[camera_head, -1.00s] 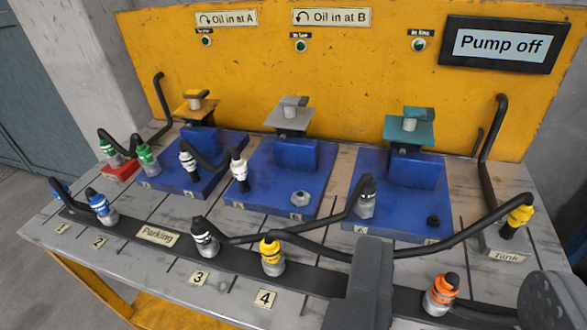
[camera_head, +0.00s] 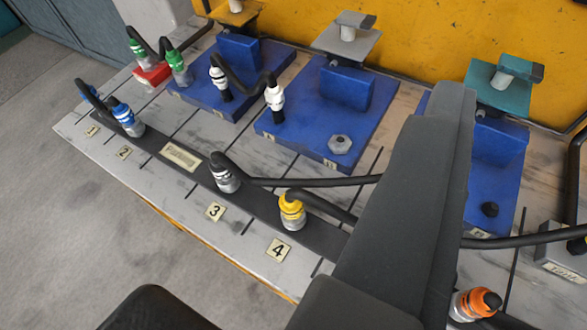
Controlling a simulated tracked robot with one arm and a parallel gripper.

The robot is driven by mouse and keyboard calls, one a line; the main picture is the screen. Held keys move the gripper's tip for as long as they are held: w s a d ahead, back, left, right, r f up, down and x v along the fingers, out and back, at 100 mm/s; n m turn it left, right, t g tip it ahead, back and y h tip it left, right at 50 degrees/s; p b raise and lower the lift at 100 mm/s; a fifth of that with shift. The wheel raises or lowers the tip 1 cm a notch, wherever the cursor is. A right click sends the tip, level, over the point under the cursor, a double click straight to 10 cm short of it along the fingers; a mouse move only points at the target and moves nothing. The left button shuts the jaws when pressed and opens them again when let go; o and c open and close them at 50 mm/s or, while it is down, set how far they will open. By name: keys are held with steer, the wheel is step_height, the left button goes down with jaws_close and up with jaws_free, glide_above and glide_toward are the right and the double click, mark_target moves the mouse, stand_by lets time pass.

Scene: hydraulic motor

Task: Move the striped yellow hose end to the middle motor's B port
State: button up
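The striped yellow hose end (camera_head: 291,212) stands upright at parking place 4 on the dark rail, its black hose running right behind my gripper. The middle motor (camera_head: 346,88) has a blue base. Its B port (camera_head: 340,145) is at the front right and shows a bare metal nut, with no hose on it. A white hose end (camera_head: 274,98) sits on its A port. A large dark grey part of my gripper (camera_head: 405,200) fills the right centre, apart from the yellow hose end. I cannot see its fingertips clearly. Another dark part shows at the bottom edge.
Black-and-white (camera_head: 225,174) and blue (camera_head: 127,119) hose ends stand on the rail to the left. An orange end (camera_head: 474,303) is at lower right. A hose spans the bench in front of the middle motor. The right motor (camera_head: 497,150) is partly hidden by my gripper.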

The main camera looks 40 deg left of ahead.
steer(key=w+a+f+n+g+p, duration=0.4)
steer(key=w+n+p, duration=0.3)
steer(key=w+p, duration=0.2)
steer(key=n+g+p, duration=1.1)
steer(key=n+p, duration=1)
steer(key=p, duration=0.3)
glide_above(290, 197)
step_height(290, 197, down, 20)
steer(key=shift+w+d+r, duration=0.1)
steer(key=shift+w+r, duration=0.05)
steer(key=shift+r, duration=0.1)
steer(key=shift+f+n, duration=0.35)
steer(key=shift+n, duration=0.05)
steer(key=shift+f+b, duration=1)
steer(key=shift+f, duration=3.4)
